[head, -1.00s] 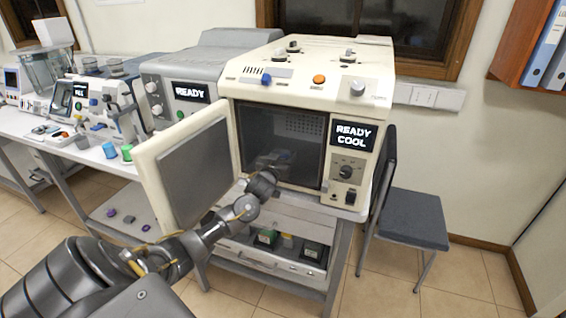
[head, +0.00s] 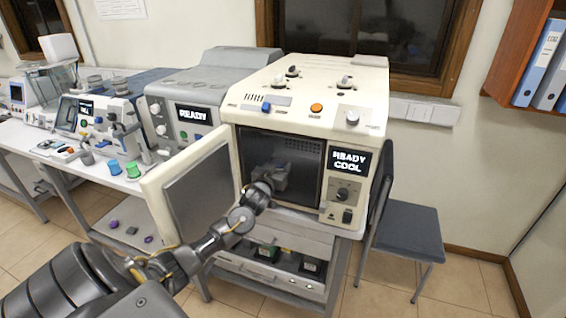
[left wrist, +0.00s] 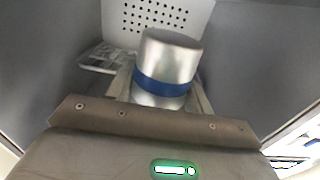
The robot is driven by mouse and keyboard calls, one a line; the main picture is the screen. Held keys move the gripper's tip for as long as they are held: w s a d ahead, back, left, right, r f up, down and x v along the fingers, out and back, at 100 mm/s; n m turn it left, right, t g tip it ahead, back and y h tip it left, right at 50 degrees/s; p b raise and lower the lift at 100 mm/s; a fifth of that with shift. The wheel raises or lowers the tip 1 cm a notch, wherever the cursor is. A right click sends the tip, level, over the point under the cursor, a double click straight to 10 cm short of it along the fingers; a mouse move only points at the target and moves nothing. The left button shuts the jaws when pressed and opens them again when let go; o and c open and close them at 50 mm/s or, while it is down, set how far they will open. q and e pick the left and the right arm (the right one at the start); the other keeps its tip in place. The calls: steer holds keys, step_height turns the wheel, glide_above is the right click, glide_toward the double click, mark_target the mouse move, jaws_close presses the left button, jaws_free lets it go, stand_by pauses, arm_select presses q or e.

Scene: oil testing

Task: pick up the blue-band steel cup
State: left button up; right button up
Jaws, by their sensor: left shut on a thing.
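The blue-band steel cup (left wrist: 168,65) stands out in the left wrist view as a shiny metal cylinder with a dark blue band. It is upright or nearly so between the fingers of my left gripper (left wrist: 162,98), which is shut on it. In the head view my left gripper (head: 270,178) reaches through the open front of the cream oven (head: 300,110). The cup is hard to make out there in the dark chamber. My right gripper is not in view.
The oven door (head: 190,195) stands open on the left, close to my left arm. A wire rack (left wrist: 100,60) and a perforated back wall (left wrist: 150,14) show inside the chamber. A grey chair (head: 400,230) stands at the right. Green (head: 132,170) and blue (head: 114,167) cups stand on the left bench.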

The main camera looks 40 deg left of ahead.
arm_select(q)
steer(key=s+r+p, duration=0.7)
steer(key=s+p, duration=0.1)
steer(key=s, duration=0.4)
steer(key=shift+a+r, duration=0.4)
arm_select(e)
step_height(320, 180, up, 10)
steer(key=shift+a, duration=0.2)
